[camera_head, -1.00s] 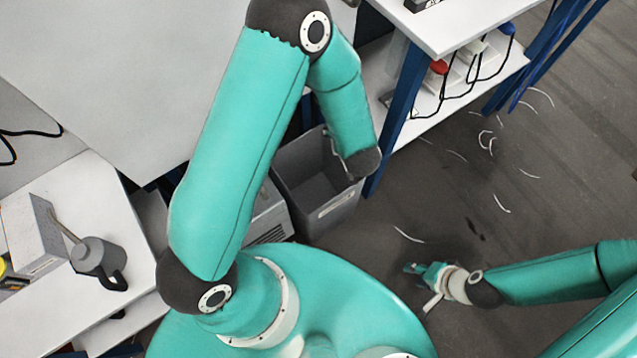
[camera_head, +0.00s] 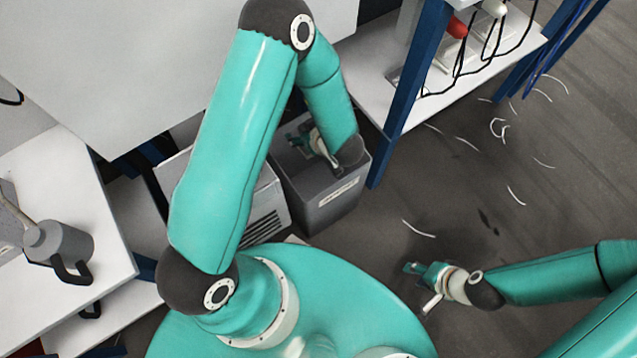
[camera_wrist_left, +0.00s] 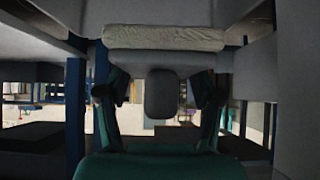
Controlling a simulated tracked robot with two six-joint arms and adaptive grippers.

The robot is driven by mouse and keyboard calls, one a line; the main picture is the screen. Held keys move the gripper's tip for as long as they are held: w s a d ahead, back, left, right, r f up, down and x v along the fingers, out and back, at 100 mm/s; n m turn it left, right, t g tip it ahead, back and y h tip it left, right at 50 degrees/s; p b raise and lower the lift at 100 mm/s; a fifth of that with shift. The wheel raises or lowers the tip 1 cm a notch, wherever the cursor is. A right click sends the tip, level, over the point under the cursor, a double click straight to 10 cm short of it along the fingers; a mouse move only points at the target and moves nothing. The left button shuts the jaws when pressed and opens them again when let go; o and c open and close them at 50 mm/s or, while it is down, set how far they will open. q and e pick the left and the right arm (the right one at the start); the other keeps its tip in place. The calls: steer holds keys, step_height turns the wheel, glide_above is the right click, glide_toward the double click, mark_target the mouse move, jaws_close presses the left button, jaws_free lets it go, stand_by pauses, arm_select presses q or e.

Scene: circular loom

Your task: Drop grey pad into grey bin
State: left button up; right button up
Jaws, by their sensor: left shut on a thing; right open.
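The grey bin (camera_head: 322,206) stands on the floor below the white bench, with a pale label on its front. My left gripper (camera_head: 298,142) points down into the bin's open top, inside the rim outline. In the head view the pad cannot be made out. My right gripper (camera_head: 412,268) is open and empty, low over the floor at right.
A light grey slatted box (camera_head: 266,211) stands left of the bin. A blue table leg (camera_head: 396,110) rises close to the bin's right side. A grey mug-like can (camera_head: 60,243) stands on the white table at left. White scraps (camera_head: 418,229) lie on the floor.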

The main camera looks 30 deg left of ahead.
arm_select(q)
steer(key=shift+f, duration=0.5)
arm_select(e)
steer(key=shift+f, duration=0.5)
arm_select(q)
steer(key=o, duration=1.4)
steer(key=shift+c, duration=0.2)
steer(key=v, duration=1.2)
arm_select(e)
steer(key=shift+w, duration=0.15)
